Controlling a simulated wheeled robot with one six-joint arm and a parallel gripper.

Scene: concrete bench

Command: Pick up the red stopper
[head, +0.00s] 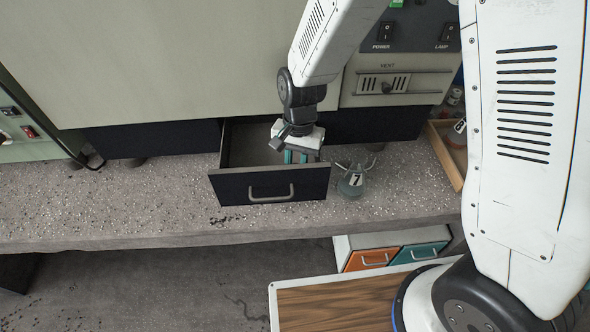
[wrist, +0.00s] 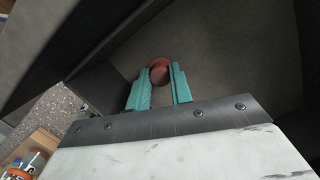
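The red stopper (wrist: 159,70) shows in the wrist view as a small, dull red round shape inside the drawer. My gripper (wrist: 161,72) points down into the drawer, its teal fingers apart with the stopper between their tips. I cannot see clearly whether the fingers touch it. In the head view my gripper (head: 296,157) is over the right part of the open drawer (head: 232,187). There the drawer front and my gripper hide the stopper.
The drawer's walls stand close around my gripper. A flask marked 7 (head: 352,182) stands on the bench (head: 130,200) just right of the drawer. A wooden tray (head: 445,157) with bottles is farther right. The bench left of the drawer is clear.

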